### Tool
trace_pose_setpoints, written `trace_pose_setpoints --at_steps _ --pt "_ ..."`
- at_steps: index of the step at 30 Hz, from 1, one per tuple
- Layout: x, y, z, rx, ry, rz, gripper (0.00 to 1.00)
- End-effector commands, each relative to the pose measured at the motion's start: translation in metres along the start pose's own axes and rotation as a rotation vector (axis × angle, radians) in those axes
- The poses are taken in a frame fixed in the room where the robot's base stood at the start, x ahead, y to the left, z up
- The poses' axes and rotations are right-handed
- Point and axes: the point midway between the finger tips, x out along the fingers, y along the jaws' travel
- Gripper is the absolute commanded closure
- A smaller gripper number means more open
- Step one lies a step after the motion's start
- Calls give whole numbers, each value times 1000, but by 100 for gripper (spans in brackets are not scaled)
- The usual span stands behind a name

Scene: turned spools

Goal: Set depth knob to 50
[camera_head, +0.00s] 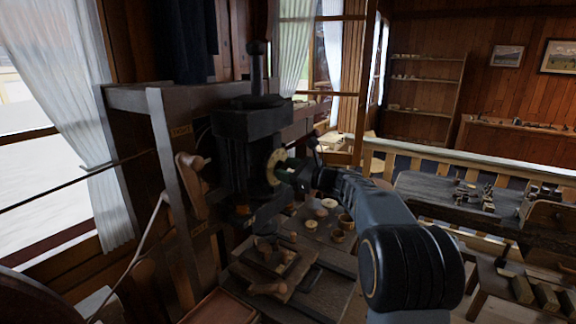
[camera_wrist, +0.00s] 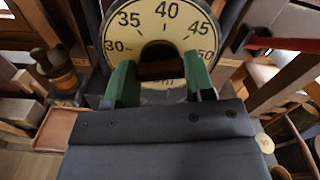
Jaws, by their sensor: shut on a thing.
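The depth knob (camera_wrist: 162,68) is a dark brown grip at the centre of a cream round dial (camera_wrist: 165,17). The dial reads 30 and 35 at left, 40 at top, 45 and 50 at right. My gripper (camera_wrist: 160,77) has its two green fingers shut on the knob, one on each side. In the head view the dial (camera_head: 272,167) is on the side of a dark drill-press-like machine (camera_head: 250,125), with my gripper (camera_head: 290,172) against it. No pointer is clear; the lower dial is partly hidden by the fingers.
Below the machine is a wooden board (camera_head: 258,268) with small turned pieces. More round pieces and a cup (camera_head: 346,221) are on the bench to its right. A shelf post (camera_head: 170,170) stands close at left. Another bench (camera_head: 430,190) with tools is at right.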

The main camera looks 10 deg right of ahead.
Motion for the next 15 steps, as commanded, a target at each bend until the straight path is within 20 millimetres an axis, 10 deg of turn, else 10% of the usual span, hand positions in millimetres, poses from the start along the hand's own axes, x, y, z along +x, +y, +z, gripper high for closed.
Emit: trace_pose_setpoints --at_steps 15 --pt "0 0 0 131 0 2 75"
